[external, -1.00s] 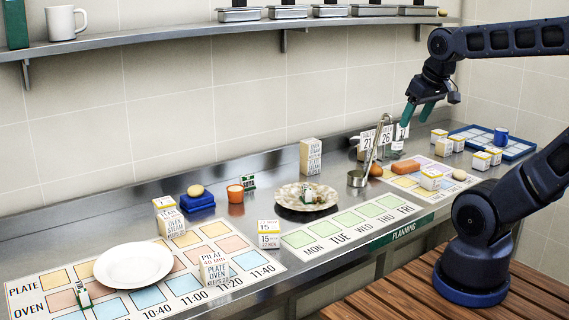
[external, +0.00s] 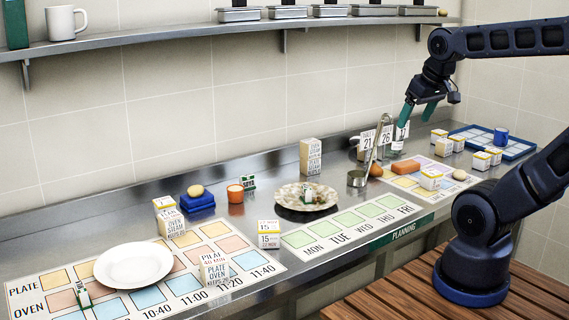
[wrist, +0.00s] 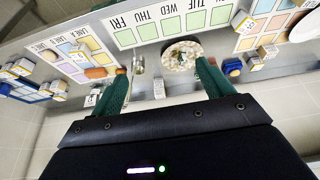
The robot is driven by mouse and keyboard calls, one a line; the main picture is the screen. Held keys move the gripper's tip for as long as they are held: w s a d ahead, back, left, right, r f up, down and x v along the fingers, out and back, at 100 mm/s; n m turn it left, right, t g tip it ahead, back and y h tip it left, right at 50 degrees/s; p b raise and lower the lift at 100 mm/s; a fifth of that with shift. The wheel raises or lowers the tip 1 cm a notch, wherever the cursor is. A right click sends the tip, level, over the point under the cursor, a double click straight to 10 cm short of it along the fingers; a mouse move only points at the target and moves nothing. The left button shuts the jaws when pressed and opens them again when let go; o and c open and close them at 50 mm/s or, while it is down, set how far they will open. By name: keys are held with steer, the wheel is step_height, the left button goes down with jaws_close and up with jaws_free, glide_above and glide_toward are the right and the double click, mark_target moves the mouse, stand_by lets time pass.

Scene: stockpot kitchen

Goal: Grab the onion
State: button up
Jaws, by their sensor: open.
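A small brown round thing (external: 376,170), which looks most like the onion, sits on the steel counter between a ladle (external: 357,178) and an orange block (external: 405,167). In the wrist view it shows only partly, at the tip of the left finger (wrist: 121,71). A yellowish oval thing (external: 195,190) lies on a blue block farther left; I cannot tell exactly what it is. My gripper (external: 419,110) is open and empty, with green fingers pointing down. It hangs well above the counter, above and to the right of the brown round thing.
Number cards (external: 386,138) stand behind the ladle, whose tall handle rises beside the brown round thing. Small cartons (external: 431,179) and a blue tray (external: 515,151) are to the right. A patterned plate (external: 306,197) and a white plate (external: 133,265) are to the left.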

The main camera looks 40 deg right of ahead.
step_height(320, 180, up, 6)
steer(key=f, duration=0.1)
steer(key=w+d+r+n+g+h, duration=0.1)
steer(key=w+d+r+n+g, duration=0.15)
steer(key=w, duration=0.65)
steer(key=w+d+r+n+g+h, duration=0.1)
steer(key=w+d+r+n+h, duration=0.2)
steer(key=w, duration=0.5)
steer(key=n+g, duration=0.3)
steer(key=n, duration=0.4)
glide_above(373, 166)
steer(key=w+a, duration=0.3)
step_height(373, 166, down, 34)
steer(key=x, duration=1)
steer(key=shift+s+d+f, duration=0.1)
steer(key=shift+s, duration=0.35)
steer(key=c, duration=1.1)
